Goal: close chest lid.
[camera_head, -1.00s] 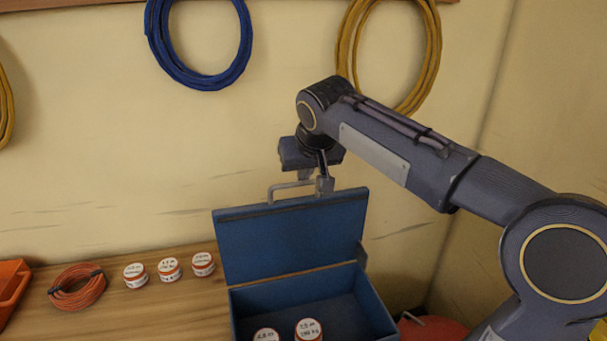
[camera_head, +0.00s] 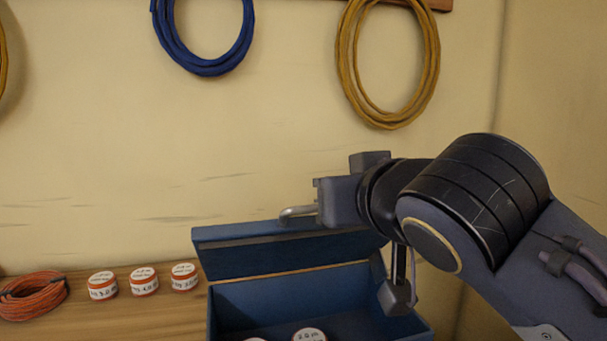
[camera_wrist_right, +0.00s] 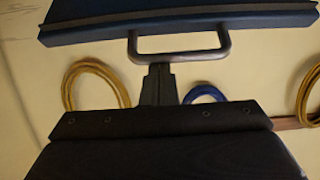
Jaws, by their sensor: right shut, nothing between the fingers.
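The blue chest (camera_head: 235,302) stands open on the bench. Its lid (camera_head: 270,257) is tilted forward over the back of the opening, and the inside still shows. The lid's grey handle (camera_head: 297,212) is at its top edge. My right gripper (camera_head: 318,190) is at the handle, shut and holding nothing. In the right wrist view, the shut fingers (camera_wrist_right: 158,78) reach the bar of the handle (camera_wrist_right: 180,57), below the lid (camera_wrist_right: 190,24); I cannot tell whether they touch it. My left gripper is not in view.
White-and-orange jars (camera_head: 144,281) stand in a row left of the chest, beside an orange cable coil (camera_head: 33,296). Another jar (camera_head: 311,335) is inside the chest. Blue (camera_head: 205,68) and yellow (camera_head: 387,122) hose coils hang on the wall. The space above the chest is otherwise clear.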

